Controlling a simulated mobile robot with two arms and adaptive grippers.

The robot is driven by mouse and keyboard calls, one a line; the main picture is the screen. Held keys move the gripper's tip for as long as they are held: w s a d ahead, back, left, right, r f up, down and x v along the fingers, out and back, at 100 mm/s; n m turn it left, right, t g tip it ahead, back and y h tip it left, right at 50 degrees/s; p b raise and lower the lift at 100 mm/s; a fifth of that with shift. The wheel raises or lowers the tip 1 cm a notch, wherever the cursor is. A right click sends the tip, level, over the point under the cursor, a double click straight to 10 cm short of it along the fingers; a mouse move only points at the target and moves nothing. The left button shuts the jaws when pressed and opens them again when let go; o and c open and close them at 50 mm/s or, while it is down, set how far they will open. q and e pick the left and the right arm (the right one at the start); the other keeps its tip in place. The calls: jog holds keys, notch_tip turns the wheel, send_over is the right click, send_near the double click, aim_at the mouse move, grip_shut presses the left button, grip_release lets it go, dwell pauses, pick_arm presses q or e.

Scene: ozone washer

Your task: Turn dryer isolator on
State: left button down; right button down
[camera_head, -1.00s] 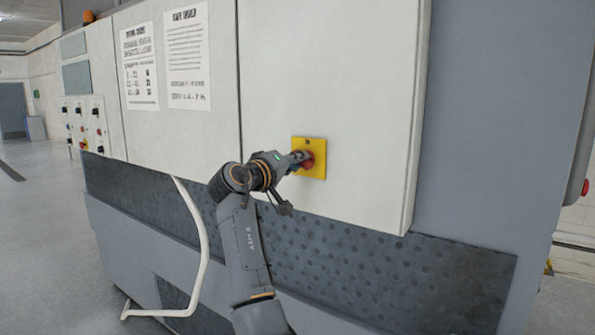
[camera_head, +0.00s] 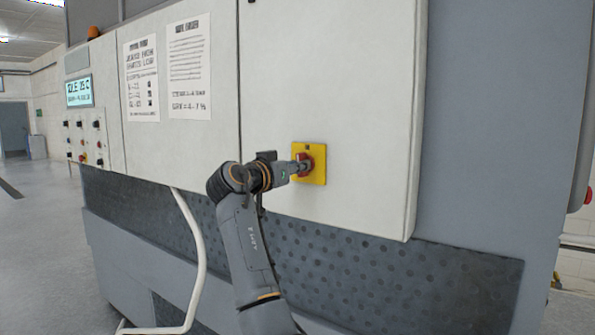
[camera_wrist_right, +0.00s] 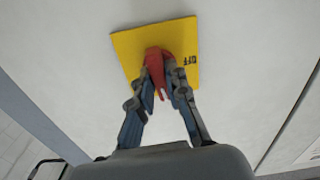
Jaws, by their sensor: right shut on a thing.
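The dryer isolator is a red rotary handle (camera_head: 308,160) on a square yellow plate (camera_head: 319,174), fixed to the white cabinet door. My right gripper (camera_head: 299,167) reaches it from the left and is shut on the red handle. In the right wrist view the two fingers (camera_wrist_right: 162,92) close around the red handle (camera_wrist_right: 155,62) in the middle of the yellow plate (camera_wrist_right: 127,43). The letters "OFF" show on the plate beside the handle. The fingers hide part of the handle. My left gripper is not in view.
A display screen (camera_head: 79,92) on the machine at the left is lit. Below it is a panel of knobs and buttons (camera_head: 84,140). Two paper notices (camera_head: 188,65) hang on the cabinet. A pale bent tube (camera_head: 197,260) stands in front of the dark lower panel.

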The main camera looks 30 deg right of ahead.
jog(key=shift+f+m, duration=0.1)
jog(key=shift+m, duration=0.6)
jog(key=c, duration=1.3)
grip_release()
jog(key=v, duration=1.2)
jog(key=shift+f, duration=0.1)
